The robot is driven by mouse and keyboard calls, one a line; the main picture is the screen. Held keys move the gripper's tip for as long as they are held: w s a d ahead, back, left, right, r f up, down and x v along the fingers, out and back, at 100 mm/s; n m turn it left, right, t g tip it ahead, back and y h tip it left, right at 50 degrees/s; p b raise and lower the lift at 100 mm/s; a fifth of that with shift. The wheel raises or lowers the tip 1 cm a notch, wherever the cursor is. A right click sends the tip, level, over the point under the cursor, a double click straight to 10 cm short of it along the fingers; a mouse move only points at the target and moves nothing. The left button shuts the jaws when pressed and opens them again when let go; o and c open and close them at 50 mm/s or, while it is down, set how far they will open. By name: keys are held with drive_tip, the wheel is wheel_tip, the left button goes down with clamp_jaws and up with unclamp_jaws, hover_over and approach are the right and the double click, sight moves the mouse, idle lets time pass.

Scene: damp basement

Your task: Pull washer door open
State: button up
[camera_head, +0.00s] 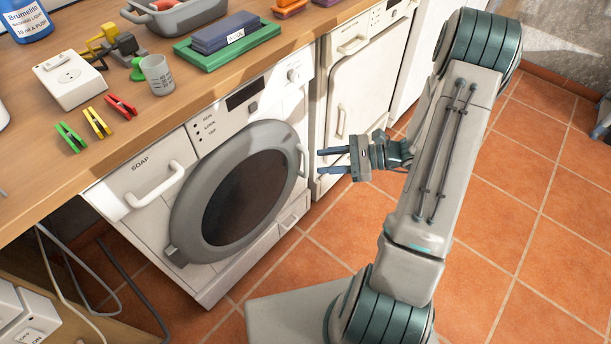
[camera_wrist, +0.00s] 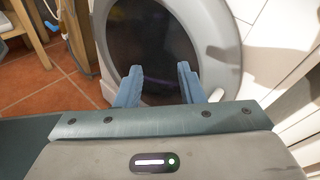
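The white washer (camera_head: 155,235) stands under the wooden counter. Its round door (camera_head: 188,215) has a thick grey ring and dark glass and looks closed or nearly so; I cannot tell whether it is latched. A small pale handle (camera_head: 303,160) sits at the ring's right edge. My gripper (camera_head: 319,161) is just right of this handle, its two blue fingers apart and pointing at it, with nothing between them.
A second white appliance (camera_head: 362,95) stands close behind my gripper. The soap drawer handle (camera_head: 155,185) sticks out at the washer's left. The counter (camera_head: 130,135) overhangs above. Tiled floor (camera_head: 500,215) in front is clear; cables (camera_head: 62,275) hang at left.

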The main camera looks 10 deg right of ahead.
sight(308, 165)
drive_tip(key=w+d+f+m+t+h+b, duration=0.1)
drive_tip(key=d+f+m+t+b, duration=0.25)
drive_tip(key=f, duration=0.45)
drive_tip(key=w+d+f+m+t+h+b, duration=0.1)
drive_tip(key=w+d+f+m+t+b, duration=0.1)
drive_tip(key=d+f+m+t, duration=0.4)
drive_tip(key=shift+n+g, duration=0.75)
drive_tip(key=shift+g, duration=0.2)
drive_tip(key=b+x, duration=0.1)
drive_tip(key=x, duration=0.4)
drive_tip(key=s+b+x, duration=0.1)
drive_tip(key=x, duration=0.4)
drive_tip(key=a+f+b+x, duration=0.1)
drive_tip(key=x, duration=0.4)
drive_tip(key=shift+s+a, duration=0.1)
drive_tip(key=shift+a, duration=0.05)
drive_tip(key=shift+r, duration=0.1)
clamp_jaws()
